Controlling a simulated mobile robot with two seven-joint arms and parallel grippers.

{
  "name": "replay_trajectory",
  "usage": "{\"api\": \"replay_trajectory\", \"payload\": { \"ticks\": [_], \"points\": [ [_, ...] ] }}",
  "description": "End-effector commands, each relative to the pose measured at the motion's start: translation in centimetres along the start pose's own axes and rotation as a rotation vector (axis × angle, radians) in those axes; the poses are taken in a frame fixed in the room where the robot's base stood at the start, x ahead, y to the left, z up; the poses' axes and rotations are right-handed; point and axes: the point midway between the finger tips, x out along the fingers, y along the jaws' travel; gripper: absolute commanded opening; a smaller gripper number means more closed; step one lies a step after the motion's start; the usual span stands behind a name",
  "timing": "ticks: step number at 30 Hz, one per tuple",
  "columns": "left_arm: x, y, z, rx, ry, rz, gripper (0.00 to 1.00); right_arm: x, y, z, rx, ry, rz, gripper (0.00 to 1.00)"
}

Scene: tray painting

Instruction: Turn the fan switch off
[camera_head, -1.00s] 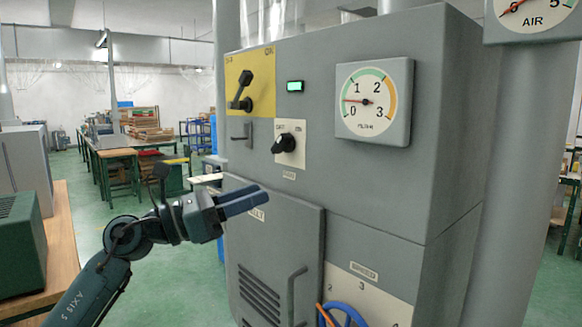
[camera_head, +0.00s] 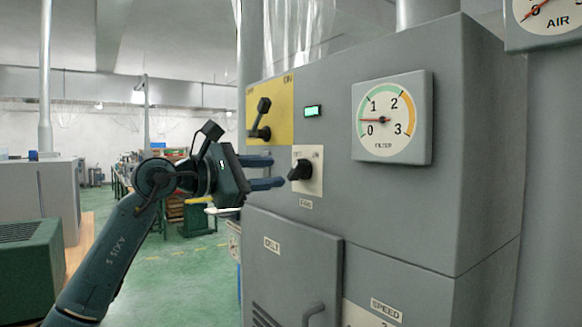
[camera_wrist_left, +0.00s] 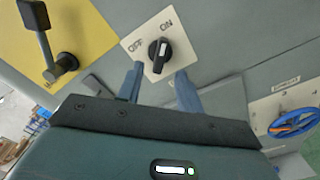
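The fan switch (camera_head: 301,170) is a black rotary knob on a white plate (camera_head: 315,155) marked OFF and ON, on the front of the grey cabinet. In the left wrist view the knob (camera_wrist_left: 160,51) has a pale line that appears to point nearer ON than OFF. My left gripper (camera_head: 282,172) is open and empty, just left of the knob in the head view. In the left wrist view its two fingers (camera_wrist_left: 159,76) lie on either side below the knob; I see no clear contact. My right gripper is not in view.
A black lever on a yellow plate (camera_head: 284,110) sits above and left of the knob. A lit green display (camera_head: 313,111) and a filter gauge (camera_head: 391,118) are higher up. A door marked BELT (camera_head: 290,262) is below. A blue handwheel (camera_wrist_left: 292,122) shows in the wrist view.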

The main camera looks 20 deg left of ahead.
Motion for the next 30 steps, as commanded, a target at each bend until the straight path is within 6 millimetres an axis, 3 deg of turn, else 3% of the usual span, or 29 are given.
{"api": "replay_trajectory", "payload": {
  "ticks": [6,12,22,30],
  "points": [
    [4.0,0.1,0.2,-0.003,-0.002,-0.001,0.36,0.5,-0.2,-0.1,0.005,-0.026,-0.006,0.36],
    [5.7,0.0,0.1,-0.002,-0.001,0.0,0.36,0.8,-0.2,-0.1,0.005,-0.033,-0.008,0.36],
    [5.9,0.0,0.0,0.0,0.0,0.0,0.36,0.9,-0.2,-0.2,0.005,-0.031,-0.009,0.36],
    [5.9,0.0,0.0,0.0,0.0,0.0,0.13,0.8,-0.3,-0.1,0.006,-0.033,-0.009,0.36]
  ]
}}
